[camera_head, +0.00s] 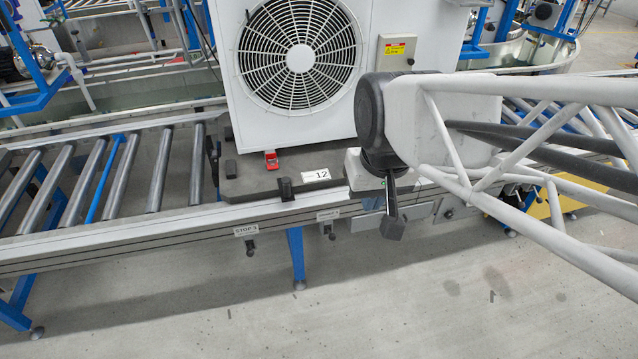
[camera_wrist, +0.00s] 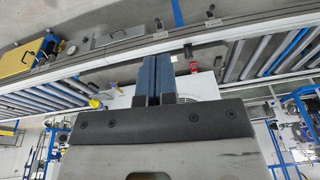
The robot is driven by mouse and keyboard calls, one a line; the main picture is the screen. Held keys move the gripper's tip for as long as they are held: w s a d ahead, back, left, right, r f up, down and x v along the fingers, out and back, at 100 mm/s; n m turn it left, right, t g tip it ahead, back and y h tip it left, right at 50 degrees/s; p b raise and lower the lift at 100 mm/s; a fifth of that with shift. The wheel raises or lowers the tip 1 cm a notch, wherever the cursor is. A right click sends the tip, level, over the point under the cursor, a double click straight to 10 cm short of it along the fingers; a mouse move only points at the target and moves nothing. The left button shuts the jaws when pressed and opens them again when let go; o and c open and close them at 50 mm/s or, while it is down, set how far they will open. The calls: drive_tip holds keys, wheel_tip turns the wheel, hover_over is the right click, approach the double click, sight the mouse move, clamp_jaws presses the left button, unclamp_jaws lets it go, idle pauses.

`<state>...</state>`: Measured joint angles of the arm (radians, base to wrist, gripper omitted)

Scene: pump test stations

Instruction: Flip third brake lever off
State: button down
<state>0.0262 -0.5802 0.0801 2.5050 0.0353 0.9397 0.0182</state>
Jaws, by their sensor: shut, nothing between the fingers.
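A small black lever (camera_head: 250,247) hangs under the white STOP 3 label (camera_head: 246,229) on the conveyor's front rail. Its label also shows at the top of the wrist view (camera_wrist: 213,22). A similar black lever (camera_head: 330,232) hangs under another label (camera_head: 328,214) to its right; that text is too small to read. My gripper (camera_head: 391,228) points down in front of the rail, right of both levers in the head view. In the wrist view its two dark blue fingers (camera_wrist: 156,60) are together and empty. I see no contact with a lever.
A white fan unit (camera_head: 300,60) stands on a dark pallet (camera_head: 245,180) on the conveyor. A red object (camera_head: 270,160), a black block (camera_head: 285,188) and a number 12 plate (camera_head: 316,175) are near the pallet's front edge. The floor (camera_head: 200,310) in front is clear.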

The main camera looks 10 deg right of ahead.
sight(335, 235)
drive_tip(key=w+d+f+m+g+y, duration=0.1)
drive_tip(key=w+d+f+m+y, duration=0.25)
drive_tip(key=w+f, duration=0.75)
drive_tip(key=w+d+f+m+g+y, duration=0.1)
drive_tip(key=w+d+f+m+y, duration=0.2)
drive_tip(key=w+f, duration=0.8)
drive_tip(key=w+d+f+m, duration=0.3)
drive_tip(key=w+d+f, duration=0.1)
drive_tip(key=f, duration=0.5)
drive_tip(key=w+d+f+m+t+y, duration=0.1)
drive_tip(key=w+d+f+m, duration=0.2)
drive_tip(key=f, duration=0.7)
drive_tip(key=w+d+f+m+y, duration=0.1)
drive_tip(key=w+d+f+m, duration=0.2)
drive_tip(key=f, duration=0.7)
drive_tip(key=shift+w+d+f+m+t, duration=0.15)
drive_tip(key=shift+w+d+m+t, duration=0.2)
drive_tip(key=shift+w+d, duration=1.5)
drive_tip(key=shift+w+a, duration=0.5)
drive_tip(key=shift+a, duration=0.1)
drive_tip(key=shift+x, duration=6.95)
